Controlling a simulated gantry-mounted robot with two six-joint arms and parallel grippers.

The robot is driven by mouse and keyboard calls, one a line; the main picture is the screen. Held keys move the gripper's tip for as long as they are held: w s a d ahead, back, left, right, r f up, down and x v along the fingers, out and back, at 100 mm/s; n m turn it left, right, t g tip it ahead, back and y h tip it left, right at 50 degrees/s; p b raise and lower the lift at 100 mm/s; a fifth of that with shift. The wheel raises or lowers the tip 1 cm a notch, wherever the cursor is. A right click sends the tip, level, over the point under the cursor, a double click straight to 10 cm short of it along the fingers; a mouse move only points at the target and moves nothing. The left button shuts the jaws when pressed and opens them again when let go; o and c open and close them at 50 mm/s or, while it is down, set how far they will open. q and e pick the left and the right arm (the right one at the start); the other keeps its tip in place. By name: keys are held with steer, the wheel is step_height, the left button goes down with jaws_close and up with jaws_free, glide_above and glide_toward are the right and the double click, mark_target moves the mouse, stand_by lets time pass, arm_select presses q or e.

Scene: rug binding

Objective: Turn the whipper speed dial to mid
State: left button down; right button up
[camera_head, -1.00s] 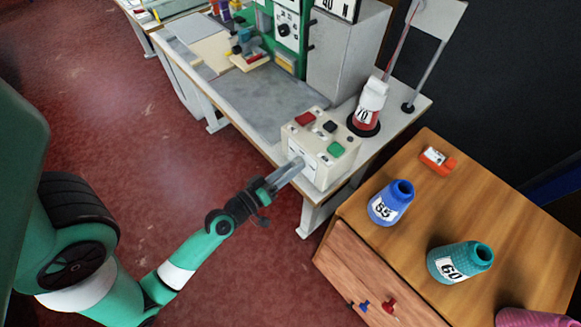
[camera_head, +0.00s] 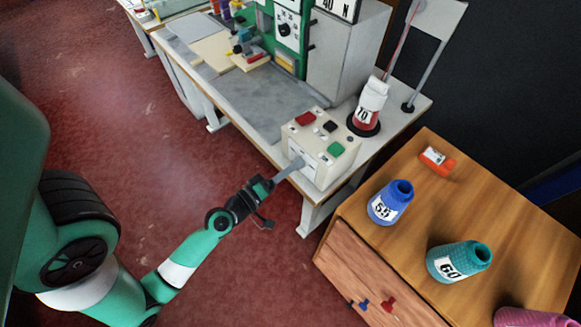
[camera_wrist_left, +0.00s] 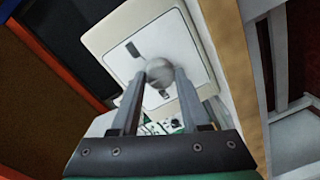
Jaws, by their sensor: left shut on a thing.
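The whipper speed dial is a round grey knob (camera_wrist_left: 158,73) on a white face plate (camera_wrist_left: 178,48) in the left wrist view. It sits on the front of a cream control box (camera_head: 330,168) at the table's near edge. My left gripper (camera_head: 298,163) reaches the box front from the lower left. In the wrist view its two fingers (camera_wrist_left: 159,82) close on either side of the knob. In the head view the fingers hide the knob, and the dial's setting cannot be read. My right gripper is not in view.
The box top carries a red button (camera_head: 305,118), a black button (camera_head: 330,126) and a green button (camera_head: 336,149). A cone marked 70 (camera_head: 370,100) stands behind it. A wooden cabinet (camera_head: 350,250) with cones marked 55 (camera_head: 390,203) and 60 (camera_head: 460,261) is close by on the right.

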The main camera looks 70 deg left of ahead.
arm_select(q)
steer(key=shift+c, duration=2)
jaws_free()
steer(key=b+v, duration=0.6)
steer(key=v, duration=0.5)
steer(key=shift+s, duration=0.25)
steer(key=shift+d, duration=0.1)
